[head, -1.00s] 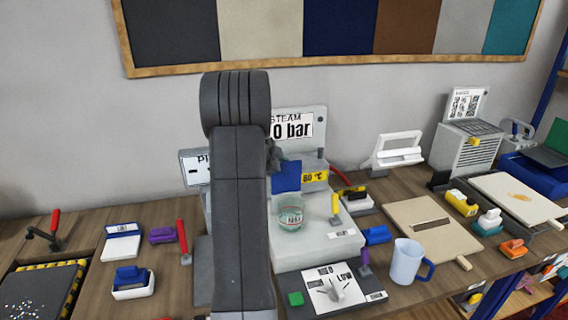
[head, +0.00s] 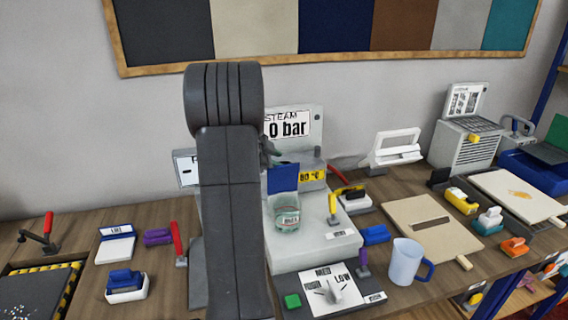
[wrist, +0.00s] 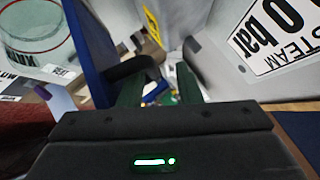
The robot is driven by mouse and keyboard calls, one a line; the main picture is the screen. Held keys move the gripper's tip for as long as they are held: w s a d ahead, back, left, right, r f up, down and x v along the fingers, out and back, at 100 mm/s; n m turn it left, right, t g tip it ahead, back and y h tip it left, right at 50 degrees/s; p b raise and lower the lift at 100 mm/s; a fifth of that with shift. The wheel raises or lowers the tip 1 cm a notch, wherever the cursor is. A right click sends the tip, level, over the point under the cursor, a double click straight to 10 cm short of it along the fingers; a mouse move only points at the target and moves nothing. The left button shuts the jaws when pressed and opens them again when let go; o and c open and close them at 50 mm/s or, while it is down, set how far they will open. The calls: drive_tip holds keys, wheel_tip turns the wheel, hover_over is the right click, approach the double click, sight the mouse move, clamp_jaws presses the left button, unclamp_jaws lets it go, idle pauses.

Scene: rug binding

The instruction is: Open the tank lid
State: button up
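The steam machine (head: 310,237) is a pale grey unit with a "STEAM 0 bar" sign (head: 287,124). A greenish clear round tank (head: 287,215) sits on it, and its rim also shows in the wrist view (wrist: 35,45). A blue flat lid (head: 283,178) stands upright at the back of the tank; in the wrist view the blue panel (wrist: 87,55) is left of my fingers. My gripper (wrist: 160,80) appears open and empty, behind and beside the raised lid, apart from it as far as I can see. My arm hides most of the gripper in the head view.
A yellow "80 °C" label (head: 312,176) is behind the tank. A red-handled clamp (head: 179,243) stands left of my arm, a mug (head: 404,262) at right. Bench space near the mug is partly clear.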

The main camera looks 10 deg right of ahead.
drive_tip(key=v, duration=1.1)
drive_tip(key=shift+w+a+b, duration=0.25)
drive_tip(key=shift+a+b, duration=0.15)
drive_tip(key=shift+a, duration=0.05)
drive_tip(key=shift+f, duration=0.1)
drive_tip(key=shift+c, duration=0.2)
